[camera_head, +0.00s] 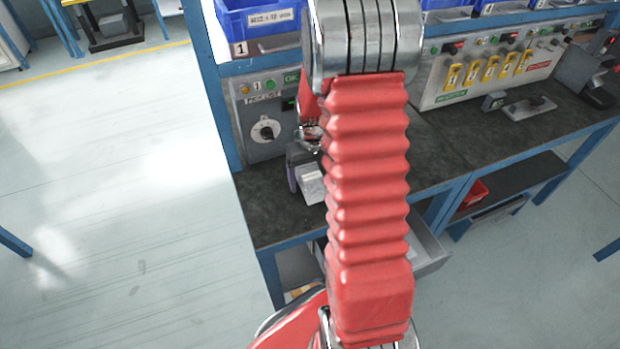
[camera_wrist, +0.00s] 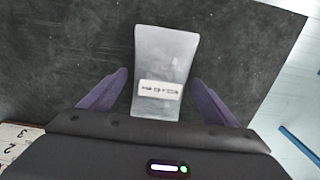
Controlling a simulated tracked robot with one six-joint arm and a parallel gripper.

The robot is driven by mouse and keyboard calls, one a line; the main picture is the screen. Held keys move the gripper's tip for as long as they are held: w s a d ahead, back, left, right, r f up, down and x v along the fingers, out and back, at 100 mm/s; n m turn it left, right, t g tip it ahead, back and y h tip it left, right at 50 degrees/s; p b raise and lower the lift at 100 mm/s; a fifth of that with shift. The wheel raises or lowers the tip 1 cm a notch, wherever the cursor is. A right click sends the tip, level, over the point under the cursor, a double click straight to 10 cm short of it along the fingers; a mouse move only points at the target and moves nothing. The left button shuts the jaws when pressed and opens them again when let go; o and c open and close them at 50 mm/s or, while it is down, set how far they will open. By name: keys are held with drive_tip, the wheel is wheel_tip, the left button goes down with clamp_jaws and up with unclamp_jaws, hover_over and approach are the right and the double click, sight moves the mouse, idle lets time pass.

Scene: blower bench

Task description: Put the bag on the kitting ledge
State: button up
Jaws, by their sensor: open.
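The bag (camera_wrist: 163,60) is a pale, translucent packet with a white printed label. It lies on the dark bench top (camera_wrist: 60,60) and also shows in the head view (camera_head: 313,186), partly hidden behind my arm. My gripper (camera_wrist: 159,78) is open, with its two purple fingers on either side of the bag and visible gaps between each finger and the bag. In the head view, one finger shows at the bag's left, and the rest of the gripper is mostly hidden by my arm. I cannot tell which surface is the kitting ledge.
A control box with a dial (camera_head: 266,130) stands behind the bag. Blue bins (camera_head: 258,28) sit above it. A panel with yellow handles (camera_head: 490,72) and a grey device (camera_head: 530,107) are on the right bench. A grey drawer (camera_head: 430,252) stands open below.

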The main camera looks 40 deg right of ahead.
sight(312, 176)
drive_tip(key=shift+r, duration=0.1)
wheel_tip(312, 176, up, 12)
idle(0.8)
idle(0.4)
drive_tip(key=s+a+r+n+t, duration=0.1)
drive_tip(key=s+a+r+t, duration=0.3)
drive_tip(key=a+r, duration=0.75)
drive_tip(key=s+a+r+n+t, duration=0.1)
drive_tip(key=s+a+r, duration=0.3)
drive_tip(key=s+a, duration=0.7)
drive_tip(key=shift+s+r+n+t, duration=0.2)
drive_tip(key=shift+n+t, duration=0.1)
drive_tip(key=shift+n, duration=0.2)
drive_tip(key=shift+c, duration=0.4)
